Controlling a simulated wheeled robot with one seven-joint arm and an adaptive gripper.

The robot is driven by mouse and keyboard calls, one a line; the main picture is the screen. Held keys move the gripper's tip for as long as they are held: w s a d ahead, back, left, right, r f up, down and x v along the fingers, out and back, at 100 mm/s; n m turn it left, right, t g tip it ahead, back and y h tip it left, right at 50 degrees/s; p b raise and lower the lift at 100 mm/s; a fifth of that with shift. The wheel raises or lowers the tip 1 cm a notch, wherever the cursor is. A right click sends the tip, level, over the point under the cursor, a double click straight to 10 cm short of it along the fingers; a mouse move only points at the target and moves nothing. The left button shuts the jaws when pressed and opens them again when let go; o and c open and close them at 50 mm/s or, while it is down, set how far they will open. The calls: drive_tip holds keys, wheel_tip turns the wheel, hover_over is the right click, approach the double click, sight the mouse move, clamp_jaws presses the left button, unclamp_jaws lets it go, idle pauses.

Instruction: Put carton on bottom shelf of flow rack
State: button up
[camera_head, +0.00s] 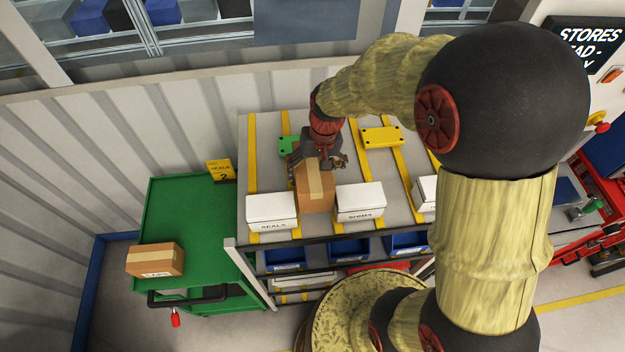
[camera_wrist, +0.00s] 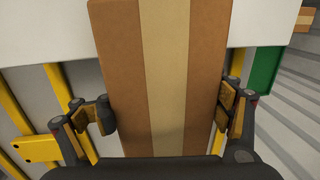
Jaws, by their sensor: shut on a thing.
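My gripper (camera_head: 318,160) is shut on a brown carton (camera_head: 315,192) with a pale tape stripe, above the top of the flow rack (camera_head: 272,149). In the wrist view the carton (camera_wrist: 165,60) fills the middle, with a finger of my gripper (camera_wrist: 166,112) on each side. In the head view the carton shows between two white boxes; whether it touches the rack top is unclear. Lower levels of the rack show below its front edge. The bottom shelf is partly hidden by my own body. A second brown carton (camera_head: 155,259) sits on the green cart.
White boxes (camera_head: 271,208) (camera_head: 360,201) stand at the rack's front edge. A green plate (camera_head: 288,146) and a yellow plate (camera_head: 381,137) lie behind. Blue bins (camera_head: 286,258) fill the level below. The green cart (camera_head: 190,215) stands left, mostly bare, beside a corrugated wall.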

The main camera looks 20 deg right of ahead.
drive_tip(key=shift+f, duration=1.8)
drive_tip(key=shift+f, duration=0.15)
drive_tip(key=o, duration=2.1)
drive_tip(key=shift+o, duration=0.2)
